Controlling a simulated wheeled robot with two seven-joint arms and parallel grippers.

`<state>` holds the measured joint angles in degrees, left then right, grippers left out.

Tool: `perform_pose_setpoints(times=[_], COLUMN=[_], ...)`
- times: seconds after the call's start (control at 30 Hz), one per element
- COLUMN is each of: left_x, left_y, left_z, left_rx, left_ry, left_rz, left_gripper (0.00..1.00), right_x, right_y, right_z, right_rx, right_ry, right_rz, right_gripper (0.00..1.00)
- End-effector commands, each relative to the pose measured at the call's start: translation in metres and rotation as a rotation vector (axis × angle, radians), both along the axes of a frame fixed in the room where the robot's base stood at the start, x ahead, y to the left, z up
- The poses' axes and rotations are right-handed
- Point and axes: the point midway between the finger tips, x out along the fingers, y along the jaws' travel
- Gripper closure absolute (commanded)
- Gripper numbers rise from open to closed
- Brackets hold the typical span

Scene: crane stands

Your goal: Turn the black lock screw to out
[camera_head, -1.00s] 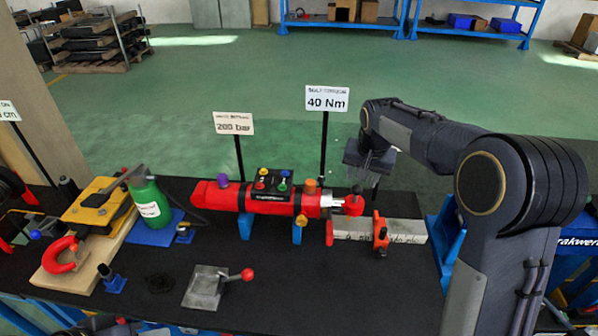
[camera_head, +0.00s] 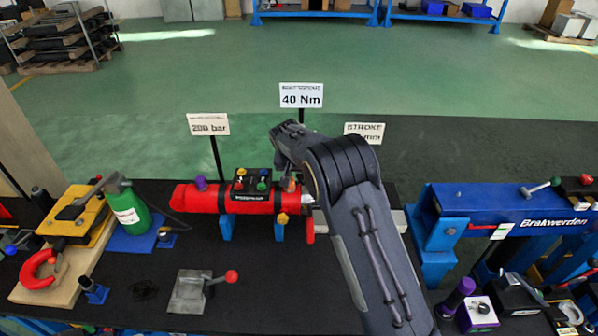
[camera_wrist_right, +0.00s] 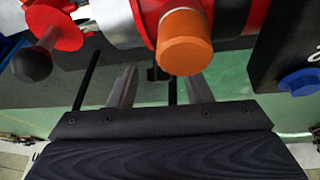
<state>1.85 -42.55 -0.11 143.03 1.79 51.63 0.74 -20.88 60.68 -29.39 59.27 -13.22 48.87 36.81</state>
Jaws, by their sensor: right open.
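In the right wrist view, a small black knob-like part (camera_wrist_right: 157,73), which looks like the black lock screw, shows below the red and silver body. My right gripper (camera_wrist_right: 160,80) is open, with one finger on each side of this black part. I cannot tell whether they touch it. In the head view, the red cylinder unit (camera_head: 255,203) lies on blue supports. My right arm reaches over its right end and hides the gripper's fingers and the lock screw there. My left gripper is not in view.
An orange knob (camera_wrist_right: 184,42) sits close above the right finger. A black ball on a red disc (camera_wrist_right: 65,28) is at left. In the head view, sign posts stand behind the unit, including the 40 Nm sign (camera_head: 301,95). A blue Brakwerden stand (camera_head: 500,212) is at right.

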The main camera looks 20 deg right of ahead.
Motion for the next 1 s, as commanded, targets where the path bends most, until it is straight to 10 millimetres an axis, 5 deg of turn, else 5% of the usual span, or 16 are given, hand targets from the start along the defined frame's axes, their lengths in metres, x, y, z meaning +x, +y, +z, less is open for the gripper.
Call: perform_pose_setpoints(times=[0.27, 0.63, 1.0], left_x=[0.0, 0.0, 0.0], left_y=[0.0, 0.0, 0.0], left_z=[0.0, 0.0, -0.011], left_rx=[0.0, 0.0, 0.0], left_ry=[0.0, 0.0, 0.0], left_rz=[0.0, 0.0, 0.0], left_gripper=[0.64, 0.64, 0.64], right_x=[0.001, 0.001, 0.0], right_y=[0.0, 0.0, -0.003], right_z=[-0.003, -0.002, -0.004], right_rx=[0.001, 0.001, 0.038], right_ry=[0.0, 0.0, -0.012], right_rz=[0.001, 0.0, 0.061], right_gripper=[0.55, 1.0, 1.0])
